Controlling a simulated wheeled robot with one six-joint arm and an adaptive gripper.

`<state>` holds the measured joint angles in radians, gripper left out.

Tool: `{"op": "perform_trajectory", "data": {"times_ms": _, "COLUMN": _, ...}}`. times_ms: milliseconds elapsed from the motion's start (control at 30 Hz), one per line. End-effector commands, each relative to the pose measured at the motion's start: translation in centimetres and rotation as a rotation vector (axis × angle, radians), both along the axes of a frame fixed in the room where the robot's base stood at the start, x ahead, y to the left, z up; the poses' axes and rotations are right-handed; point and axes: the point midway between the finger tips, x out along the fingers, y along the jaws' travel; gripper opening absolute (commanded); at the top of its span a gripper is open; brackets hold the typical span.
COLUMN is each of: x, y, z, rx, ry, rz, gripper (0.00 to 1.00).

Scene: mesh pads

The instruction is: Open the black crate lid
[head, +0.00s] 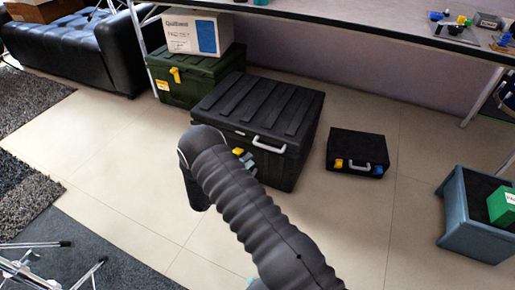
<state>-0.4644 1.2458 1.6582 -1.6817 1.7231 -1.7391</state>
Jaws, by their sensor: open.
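The black crate (283,160) stands on the tiled floor in the middle of the head view. Its ribbed black lid (262,103) lies flat and closed on top. A pale handle (269,145) is on its front, with a yellow latch (238,151) to the left of it. My gripper (246,163) shows only in part, as small grey pieces past the bend of my arm, in front of the crate's front left side. It is open and I see nothing held in it. My arm hides the crate's lower left front. I cannot tell whether the gripper touches the crate.
A green crate (190,85) with a white box (196,34) on it stands behind left. A small black case (357,153) lies to the right. A blue-grey bin (455,210) holds a green box (503,207). A table (330,8) spans the back. Floor at front right is clear.

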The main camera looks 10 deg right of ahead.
Motion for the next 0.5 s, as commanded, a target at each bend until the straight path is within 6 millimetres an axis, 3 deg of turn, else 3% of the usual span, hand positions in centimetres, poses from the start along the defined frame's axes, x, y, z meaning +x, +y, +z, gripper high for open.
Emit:
{"op": "perform_trajectory", "data": {"times_ms": 300, "x": 3.0, "y": -4.7, "z": 1.1, "rx": 0.001, "ry": -0.002, "rz": 0.002, "gripper": 0.41}}
{"op": "perform_trajectory", "data": {"times_ms": 500, "x": 4.4, "y": -6.9, "z": 1.5, "rx": 0.001, "ry": -0.002, "rz": 0.005, "gripper": 0.41}}
